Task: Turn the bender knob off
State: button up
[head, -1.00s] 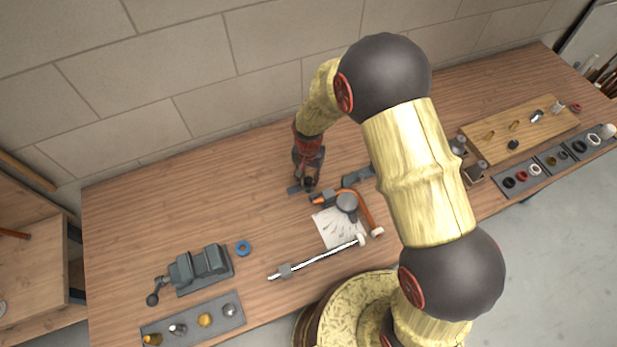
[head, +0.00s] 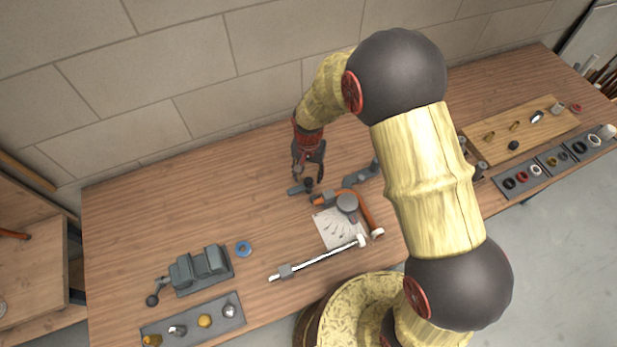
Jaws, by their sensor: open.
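The pipe bender lies on the bench in the middle of the head view, with a round grey disc (head: 347,203), an orange handle (head: 366,212) and grey bars at its back. A small dark knob (head: 308,184) sits on the short grey bar (head: 298,189) at its back left. My gripper (head: 309,177) is open and points down, just behind the knob in the picture. Its fingers appear on either side of the knob. Whether they touch it, and which way the knob is turned, I cannot tell.
A white sheet (head: 333,230) and a long metal rod (head: 318,259) lie in front of the bender. A grey vise (head: 201,268), a blue ring (head: 243,248) and a fittings mat (head: 190,329) are at left. A wooden board (head: 478,146) is at right. The bench's back left is clear.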

aim_at(309, 181)
notch_tip(309, 181, up, 9)
dwell(0.3)
dwell(0.5)
jog(key=s+d+r+n+t+b, duration=0.2)
jog(key=s+d+r+b, duration=0.3)
jog(key=s+d+r, duration=0.3)
jog(key=s+d+r+n+t+b, duration=0.1)
jog(key=s+d+r+t+b, duration=0.2)
jog(key=s, duration=1)
jog(key=d+r+b, duration=0.3)
jog(key=d+r, duration=0.1)
jog(key=d, duration=0.1)
jog(key=shift+s+r+n+t, duration=0.3)
jog(key=shift+s+r+n, duration=0.05)
jog(key=shift+s+n, duration=0.05)
